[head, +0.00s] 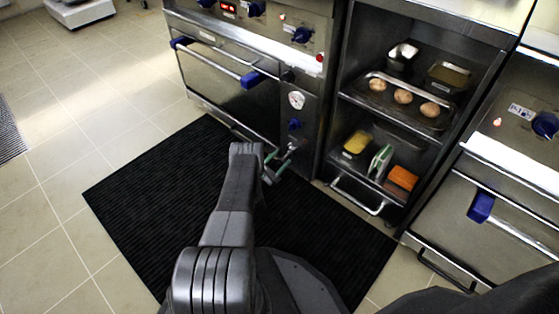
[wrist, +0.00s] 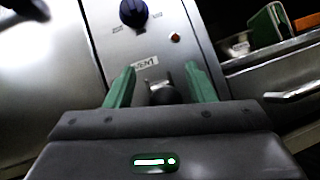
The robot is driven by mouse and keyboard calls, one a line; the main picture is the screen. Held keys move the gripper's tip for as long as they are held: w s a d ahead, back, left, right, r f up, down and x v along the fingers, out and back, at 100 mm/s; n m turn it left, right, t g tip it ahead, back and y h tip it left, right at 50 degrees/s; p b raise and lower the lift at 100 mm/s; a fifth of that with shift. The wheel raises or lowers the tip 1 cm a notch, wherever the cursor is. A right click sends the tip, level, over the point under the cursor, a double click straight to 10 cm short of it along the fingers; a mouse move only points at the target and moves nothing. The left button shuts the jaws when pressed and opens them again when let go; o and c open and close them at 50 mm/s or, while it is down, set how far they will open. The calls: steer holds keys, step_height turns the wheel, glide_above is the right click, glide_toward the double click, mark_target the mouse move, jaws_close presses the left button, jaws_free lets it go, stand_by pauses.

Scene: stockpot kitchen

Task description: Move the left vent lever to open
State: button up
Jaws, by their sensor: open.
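The left vent lever (wrist: 165,93) shows in the wrist view as a dark rounded knob by a small metal bracket, low on the steel panel under a VENT label (wrist: 145,63). My gripper (wrist: 159,69) is open, with one green finger on each side of the lever. I see no clear contact, and the gripper body hides the lever's lower part. In the head view my gripper (head: 277,167) is at the lower part of the narrow panel beside the left oven (head: 215,75). The lever is too small there to read its position.
A blue knob (wrist: 133,12) and a red light (wrist: 174,37) sit above the label. Open shelves right of the panel hold a tray of potatoes (head: 403,97) and an orange block (head: 402,178). A black mat (head: 130,190) covers the floor in front.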

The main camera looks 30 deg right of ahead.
mark_target(280, 161)
step_height(280, 161, up, 8)
steer(key=p, duration=0.7)
steer(key=shift+r, duration=0.15)
